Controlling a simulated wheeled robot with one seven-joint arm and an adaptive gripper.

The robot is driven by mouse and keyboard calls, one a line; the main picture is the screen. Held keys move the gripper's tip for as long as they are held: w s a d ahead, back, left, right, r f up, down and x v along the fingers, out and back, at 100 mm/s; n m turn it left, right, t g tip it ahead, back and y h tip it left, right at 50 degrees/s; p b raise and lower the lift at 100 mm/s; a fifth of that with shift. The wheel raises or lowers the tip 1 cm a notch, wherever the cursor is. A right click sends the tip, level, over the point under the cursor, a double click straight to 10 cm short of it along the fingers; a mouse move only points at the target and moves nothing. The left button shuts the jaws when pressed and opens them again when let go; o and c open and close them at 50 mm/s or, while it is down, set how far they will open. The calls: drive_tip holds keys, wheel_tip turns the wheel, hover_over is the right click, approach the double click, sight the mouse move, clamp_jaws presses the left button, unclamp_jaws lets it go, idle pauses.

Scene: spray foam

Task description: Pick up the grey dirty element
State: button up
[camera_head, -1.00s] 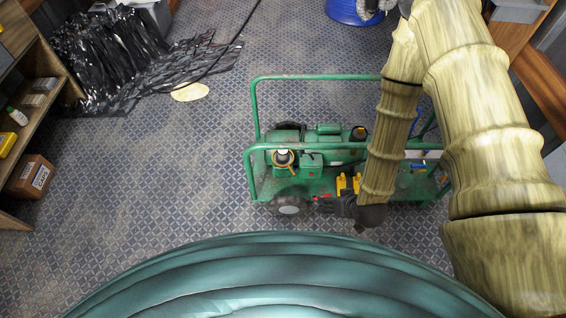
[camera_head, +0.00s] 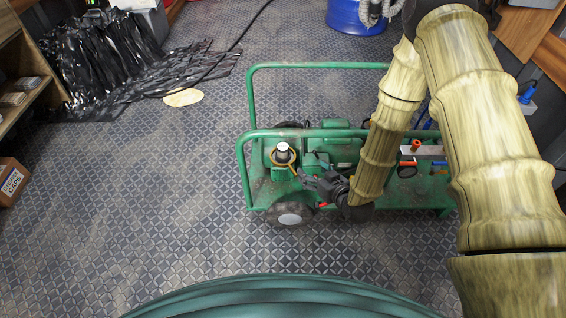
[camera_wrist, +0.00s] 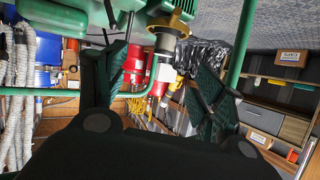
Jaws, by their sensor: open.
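A grey cylindrical element (camera_head: 283,154) with a pale top stands upright in a yellow ring on the green machine cart (camera_head: 252,170). In the wrist view the grey element (camera_wrist: 165,44) hangs below the yellow ring (camera_wrist: 178,26), because that view looks turned over. My gripper (camera_head: 308,178) is just right of and in front of the element in the head view. In the wrist view my gripper (camera_wrist: 160,72) is open, with a dark finger on each side and the element between them in the picture. Nothing is held; contact cannot be made out.
The cart's green rails run behind and in front of the element, and one green rail (camera_wrist: 241,45) shows close by in the wrist view. Black plastic sheeting (camera_head: 105,50), a blue drum (camera_head: 352,16) and a cardboard box (camera_head: 10,182) stand around. The floor left of the cart is clear.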

sight(287, 152)
drive_tip(key=shift+w+a+f+n+t+y+b, duration=0.35)
drive_tip(key=shift+w+a+f+t+y+b, duration=0.45)
drive_tip(key=shift+w+b, duration=1.5)
drive_tip(key=shift+w+a+f+n+t+y+b, duration=0.35)
drive_tip(key=shift+w+a+f+b, duration=0.85)
drive_tip(key=shift+b, duration=1.7)
drive_tip(key=shift+w+a+f+n+t+y+b, duration=0.55)
drive_tip(key=shift+w+a+b, duration=0.8)
drive_tip(key=shift+w+b, duration=1.2)
drive_tip(key=shift+w+a+f+b, duration=0.2)
drive_tip(key=shift+w+a+b, duration=0.1)
drive_tip(key=shift+a+b, duration=0.25)
drive_tip(key=b+x, duration=0.2)
drive_tip(key=x, duration=0.1)
drive_tip(key=shift+w+a+f, duration=0.15)
drive_tip(key=shift+a, duration=0.2)
drive_tip(key=shift+w, duration=0.15)
drive_tip(key=c, duration=1.2)
